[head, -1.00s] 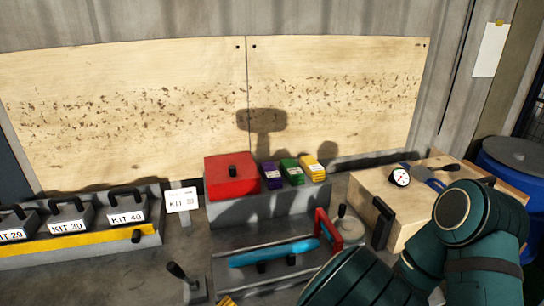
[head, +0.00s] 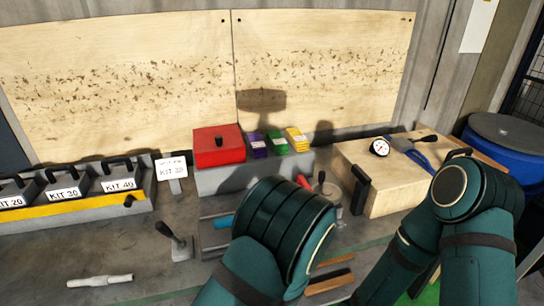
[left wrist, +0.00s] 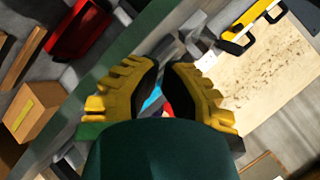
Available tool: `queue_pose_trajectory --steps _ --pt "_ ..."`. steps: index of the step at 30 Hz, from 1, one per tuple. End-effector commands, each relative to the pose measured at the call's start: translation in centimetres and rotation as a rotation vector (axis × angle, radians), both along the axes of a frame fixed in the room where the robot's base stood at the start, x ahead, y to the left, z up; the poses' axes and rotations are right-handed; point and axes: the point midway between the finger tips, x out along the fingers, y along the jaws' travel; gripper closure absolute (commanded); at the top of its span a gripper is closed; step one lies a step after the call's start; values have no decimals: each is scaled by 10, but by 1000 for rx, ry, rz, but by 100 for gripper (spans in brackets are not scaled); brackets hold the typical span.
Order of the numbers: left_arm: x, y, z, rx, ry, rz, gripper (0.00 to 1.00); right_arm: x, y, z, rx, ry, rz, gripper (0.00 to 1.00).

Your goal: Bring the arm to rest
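My left gripper (left wrist: 167,68) shows in the left wrist view, with two yellow ribbed fingers and dark inner pads. A gap shows between the fingertips and nothing is held there. A dark green arm link of mine (head: 285,230) stands over the front middle of the bench (head: 60,240) in the head view. Another green arm part of mine (head: 462,195) is at the right, in front of the wooden box (head: 395,185). Neither gripper shows in the head view. My arm hides most of the cyan bar (head: 222,222) and its grey holder.
Kit boxes (head: 118,184) stand in a grey rack at left. A red box (head: 218,146) and purple, green and yellow packs (head: 277,142) sit on a grey block. A dial gauge (head: 379,147) is on the wooden box. A pale shaft (head: 100,281) lies front left. A blue barrel (head: 500,140) stands right.

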Motion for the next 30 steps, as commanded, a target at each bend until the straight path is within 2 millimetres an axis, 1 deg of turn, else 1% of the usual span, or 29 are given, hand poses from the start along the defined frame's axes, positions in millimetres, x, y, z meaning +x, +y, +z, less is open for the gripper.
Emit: queue_pose_trajectory --steps 1,6,9,12,16,21,25,30 --pt "-2 3 -14 -70 35 16 100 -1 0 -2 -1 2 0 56" --pt "-17 1 -58 -368 167 76 100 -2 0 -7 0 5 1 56" --pt "-28 -4 -77 -557 247 126 100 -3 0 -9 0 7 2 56" --pt "-40 -9 -89 -734 322 181 100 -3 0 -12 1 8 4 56" --pt "-54 -13 -95 -937 410 252 100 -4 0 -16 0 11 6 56" --pt "-69 -14 -93 -1114 495 320 100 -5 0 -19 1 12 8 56" --pt "-76 -12 -90 -1178 530 346 100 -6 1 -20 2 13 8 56" --pt "-78 -12 -89 -1195 541 354 100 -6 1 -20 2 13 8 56"
